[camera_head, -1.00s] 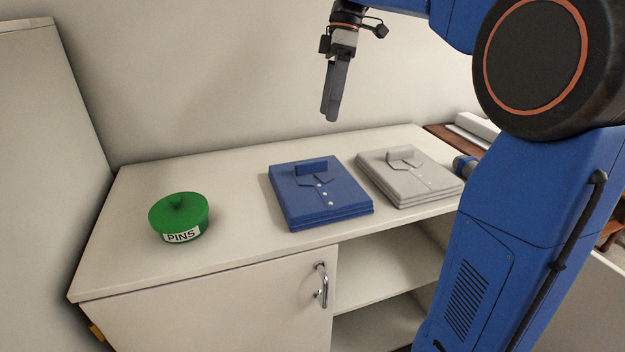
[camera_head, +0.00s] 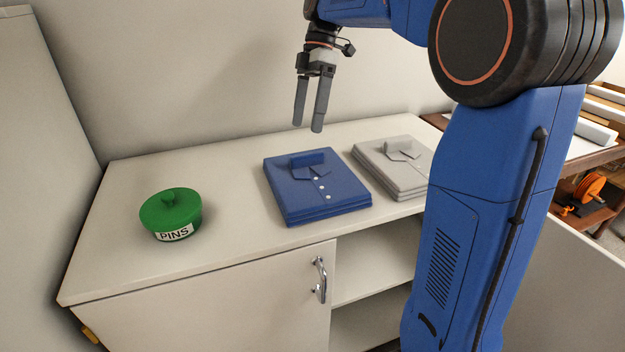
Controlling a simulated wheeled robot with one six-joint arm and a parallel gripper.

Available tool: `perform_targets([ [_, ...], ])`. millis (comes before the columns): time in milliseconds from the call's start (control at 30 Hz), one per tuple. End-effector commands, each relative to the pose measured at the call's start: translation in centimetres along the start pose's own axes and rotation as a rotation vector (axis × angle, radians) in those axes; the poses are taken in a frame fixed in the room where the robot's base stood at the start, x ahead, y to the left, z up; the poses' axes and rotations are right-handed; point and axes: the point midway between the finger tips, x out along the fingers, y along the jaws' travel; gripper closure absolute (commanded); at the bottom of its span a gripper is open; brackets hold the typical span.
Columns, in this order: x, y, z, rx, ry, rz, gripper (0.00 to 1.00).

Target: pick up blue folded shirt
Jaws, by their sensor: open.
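The blue folded shirt (camera_head: 345,187) lies flat on the white cabinet top, near its middle. It has a raised collar and pale buttons. My gripper (camera_head: 308,129) hangs above the far side of the shirt, pointing down, in the air and apart from it. Its two grey fingers are spread with nothing between them.
A grey folded shirt (camera_head: 398,174) lies just right of the blue one, partly hidden by my arm. A green round tin labelled PINS (camera_head: 171,213) stands to the left. The cabinet top (camera_head: 235,225) is clear between tin and blue shirt. A wall rises behind.

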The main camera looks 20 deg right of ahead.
Motion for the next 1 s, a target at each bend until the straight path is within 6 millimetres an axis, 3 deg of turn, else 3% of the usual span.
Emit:
perform_targets([
  [100,1.6,-0.1,0.0,0.000,0.000,-0.001,0.02],
  [367,3.2,0.0,0.0,0.000,0.000,-0.001,0.02],
  [700,7.3,0.3,0.3,0.001,0.000,-0.001,0.02],
  [1000,7.9,0.3,0.3,0.001,0.000,0.000,0.02],
])
